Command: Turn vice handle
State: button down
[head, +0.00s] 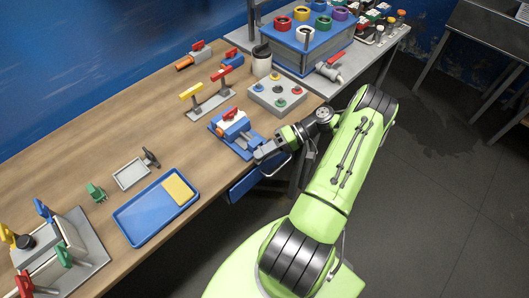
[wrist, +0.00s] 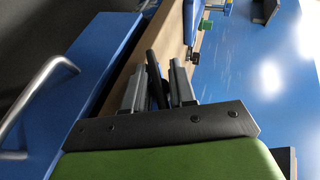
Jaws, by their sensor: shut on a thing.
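The blue vice (head: 235,130) stands at the front edge of the wooden bench in the head view, with a red part on its top. My gripper (head: 262,153) reaches in from the right, at the vice's front end. In the wrist view, my gripper (wrist: 159,80) has its two grey fingers shut on a dark bar, the vice handle (wrist: 154,72). The handle is hidden behind my gripper in the head view. The fingers cover part of the handle in the wrist view, so its full angle cannot be told.
A blue drawer (head: 258,178) hangs under the bench edge near my gripper; its metal handle (wrist: 36,92) shows in the wrist view. A grey box with coloured buttons (head: 275,94) stands behind the vice. A blue tray (head: 150,218) with a yellow block lies to the left.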

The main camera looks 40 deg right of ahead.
jog(key=shift+s+f, duration=0.1)
jog(key=shift+f, duration=0.1)
dwell(0.5)
jog(key=c, duration=1.5)
grip_release()
jog(key=shift+s+d+r+p, duration=0.1)
jog(key=shift+d+r+p, duration=0.25)
jog(key=shift+r, duration=0.15)
jog(key=s+d+r+p, duration=0.2)
jog(key=d+r, duration=0.1)
jog(key=d, duration=0.1)
jog(key=s+d+r+p, duration=0.2)
jog(key=d+r+p, duration=0.1)
jog(key=d, duration=0.1)
jog(key=s+d+r+p, duration=0.2)
jog(key=d+r, duration=0.2)
jog(key=shift+s+d+r+p, duration=0.1)
jog(key=shift+p, duration=0.2)
